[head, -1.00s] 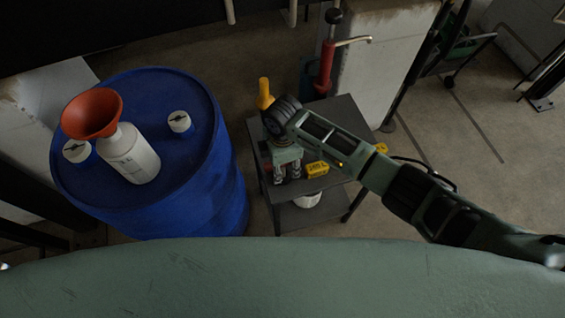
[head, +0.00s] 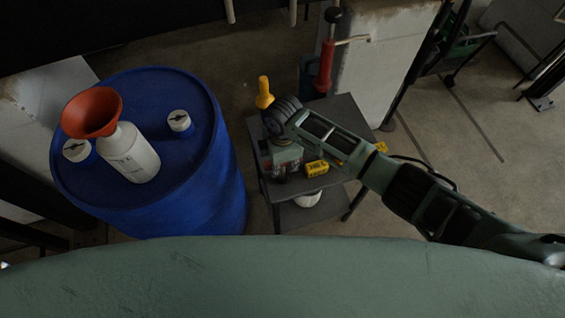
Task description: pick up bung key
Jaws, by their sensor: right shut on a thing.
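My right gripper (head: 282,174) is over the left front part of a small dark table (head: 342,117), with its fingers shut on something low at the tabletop. The thing between the fingers is small, dark and mostly hidden by the gripper and wrist; it is in the place of the bung key, but I cannot make out its shape. My left gripper is not in view.
A yellow block-like item (head: 317,168) lies close right of the gripper; an orange-yellow item (head: 264,92) stands behind the wrist. A blue drum (head: 190,200) with a white bottle (head: 130,155) and red funnel (head: 92,112) is at left. A red hand pump (head: 326,65) stands behind.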

